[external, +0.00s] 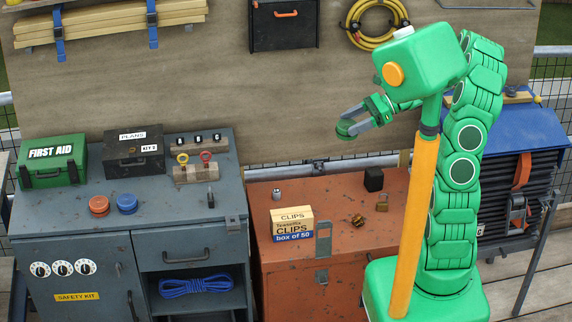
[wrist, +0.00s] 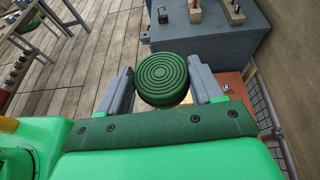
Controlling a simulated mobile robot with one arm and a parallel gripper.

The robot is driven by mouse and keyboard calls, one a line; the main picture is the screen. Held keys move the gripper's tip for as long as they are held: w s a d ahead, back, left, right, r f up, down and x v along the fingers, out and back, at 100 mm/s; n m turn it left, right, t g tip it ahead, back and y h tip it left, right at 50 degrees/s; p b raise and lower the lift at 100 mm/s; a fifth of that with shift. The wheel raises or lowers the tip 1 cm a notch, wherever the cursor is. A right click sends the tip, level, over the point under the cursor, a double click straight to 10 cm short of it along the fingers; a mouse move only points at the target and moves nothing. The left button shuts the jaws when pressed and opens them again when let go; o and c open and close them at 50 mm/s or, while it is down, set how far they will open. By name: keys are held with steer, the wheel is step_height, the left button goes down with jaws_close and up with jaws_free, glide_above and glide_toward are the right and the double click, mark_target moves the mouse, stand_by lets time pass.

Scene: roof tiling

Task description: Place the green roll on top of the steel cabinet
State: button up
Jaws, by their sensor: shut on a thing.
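My gripper (external: 352,126) is raised above and behind the orange chest in the external view. In the wrist view my gripper (wrist: 162,88) is shut on the green roll (wrist: 162,78), a dark green disc with ringed grooves on its end, held between the two grey fingers. In the external view the roll is a small green shape at the fingertips (external: 346,130). The steel cabinet (external: 160,208) stands at left in the external view, apart from the roll. Its grey top also shows at the upper right of the wrist view (wrist: 215,42).
The cabinet top holds a green first aid box (external: 53,165), a black box (external: 134,152), red and blue discs (external: 112,205) and a wooden block with rings (external: 195,173). Its right front top is fairly clear. The orange chest (external: 335,225) carries a clips box (external: 292,224) and small items.

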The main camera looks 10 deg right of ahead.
steer(key=a, duration=2.8)
steer(key=s+a+n+g, duration=0.1)
steer(key=s+a, duration=0.3)
steer(key=a, duration=0.5)
steer(key=s+a, duration=0.5)
steer(key=a, duration=0.4)
steer(key=w+a+f, duration=0.2)
steer(key=a+f, duration=0.1)
steer(key=f, duration=0.2)
steer(key=w+a+f, duration=0.3)
steer(key=a+f, duration=0.1)
steer(key=w+a+f, duration=0.3)
steer(key=f, duration=0.2)
steer(key=shift+w+a+f, duration=0.1)
steer(key=shift+a+f, duration=0.2)
steer(key=shift+a, duration=0.05)
steer(key=shift+a+f, duration=0.1)
steer(key=shift+f, duration=0.1)
steer(key=shift+w+f, duration=0.1)
steer(key=shift+f, duration=1.5)
steer(key=shift+f, duration=0.1)
